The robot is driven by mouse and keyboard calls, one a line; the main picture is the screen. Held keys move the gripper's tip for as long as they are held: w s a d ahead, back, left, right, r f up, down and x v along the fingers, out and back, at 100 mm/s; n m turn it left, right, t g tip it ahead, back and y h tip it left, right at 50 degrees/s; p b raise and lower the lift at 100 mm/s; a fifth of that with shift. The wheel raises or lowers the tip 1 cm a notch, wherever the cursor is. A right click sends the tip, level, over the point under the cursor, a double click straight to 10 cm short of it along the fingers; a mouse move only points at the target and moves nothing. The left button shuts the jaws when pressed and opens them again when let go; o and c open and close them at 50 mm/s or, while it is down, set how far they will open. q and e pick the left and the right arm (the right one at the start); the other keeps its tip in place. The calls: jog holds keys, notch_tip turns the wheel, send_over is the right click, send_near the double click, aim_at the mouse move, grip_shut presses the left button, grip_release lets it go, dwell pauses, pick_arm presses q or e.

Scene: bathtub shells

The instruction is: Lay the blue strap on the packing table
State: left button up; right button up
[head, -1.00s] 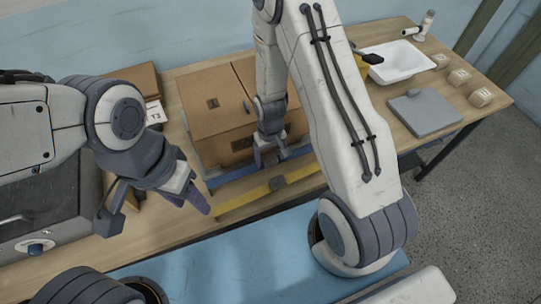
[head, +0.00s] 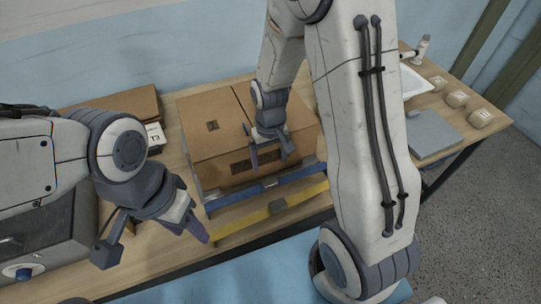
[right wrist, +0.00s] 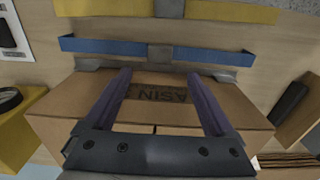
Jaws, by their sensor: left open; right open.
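The blue strap (head: 240,193) lies stretched along the wooden packing table (head: 185,238), just in front of the cardboard box (head: 215,150). In the right wrist view the blue strap (right wrist: 110,47) has a grey buckle at its middle, and its ends bend up. A yellow strap (head: 245,221) lies parallel, nearer the front edge. My right gripper (head: 270,157) is open and empty above the box's front side. Its fingers (right wrist: 158,74) are clear of the blue strap.
A dark case (head: 45,235) stands at the left. A grey slab (head: 434,136), a white basin (head: 412,84) and several small beige blocks (head: 457,99) are on the right. My right arm hides the table between box and slab.

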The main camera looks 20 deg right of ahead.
jog(key=s+a+r+n, duration=0.3)
jog(key=s+a+r, duration=0.4)
jog(key=a+r, duration=0.25)
jog(key=s+a+r+n, duration=0.1)
jog(key=s+r+n, duration=0.1)
jog(key=s, duration=0.4)
jog(key=s+a+r+n+y, duration=0.1)
jog(key=s+r, duration=0.1)
jog(key=s, duration=0.4)
jog(key=shift+a+r+n, duration=0.2)
jog(key=shift+a+n, duration=0.2)
notch_tip(320, 180, down, 4)
jog(key=b, duration=0.3)
jog(key=shift+w+r+b, duration=0.1)
jog(key=shift+r+b, duration=0.1)
jog(key=shift+b, duration=0.2)
